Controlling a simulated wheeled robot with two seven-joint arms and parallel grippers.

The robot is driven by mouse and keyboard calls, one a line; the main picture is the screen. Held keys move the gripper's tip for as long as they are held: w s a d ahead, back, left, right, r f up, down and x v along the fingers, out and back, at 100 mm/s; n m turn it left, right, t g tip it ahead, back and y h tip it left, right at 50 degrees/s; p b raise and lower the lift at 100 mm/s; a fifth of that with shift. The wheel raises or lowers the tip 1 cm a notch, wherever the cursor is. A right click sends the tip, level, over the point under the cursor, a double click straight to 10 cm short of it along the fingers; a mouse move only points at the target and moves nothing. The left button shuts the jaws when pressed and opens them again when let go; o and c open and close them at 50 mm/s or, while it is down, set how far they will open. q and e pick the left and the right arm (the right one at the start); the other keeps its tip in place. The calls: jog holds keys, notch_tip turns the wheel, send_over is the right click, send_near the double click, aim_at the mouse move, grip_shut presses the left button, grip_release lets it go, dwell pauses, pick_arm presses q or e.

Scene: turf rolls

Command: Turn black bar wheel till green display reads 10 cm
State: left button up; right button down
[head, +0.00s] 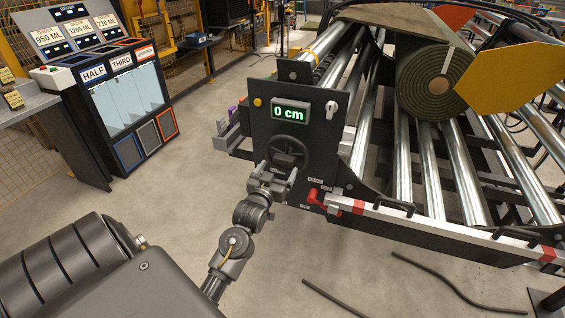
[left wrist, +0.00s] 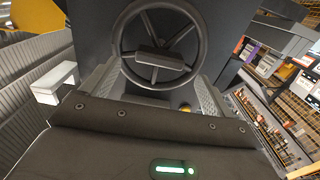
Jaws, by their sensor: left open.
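The green display (head: 290,113) on the dark machine panel reads 0 cm. Below it is the black bar wheel (head: 288,151), a spoked handwheel with a bar across its middle. The wheel fills the upper middle of the left wrist view, with its bar (left wrist: 160,59) lying roughly level there. My left gripper (head: 280,175) is open just in front of the wheel's lower part. In the left wrist view its two fingers (left wrist: 160,88) stand apart on either side of the lower wheel. I cannot tell whether they touch it. My right gripper is not in view.
A turf roll (head: 437,80) rests on metal rollers at the right, near a yellow plate (head: 512,78). A red lever (head: 316,197) sits right of my gripper. A bin cabinet (head: 130,105) stands at the left. Dark strips (head: 430,275) lie on the floor.

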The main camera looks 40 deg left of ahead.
aim_at(283, 162)
pick_arm(q)
jog(key=shift+x, duration=2.4)
jog(key=c, duration=1.4)
jog(key=shift+w, duration=0.1)
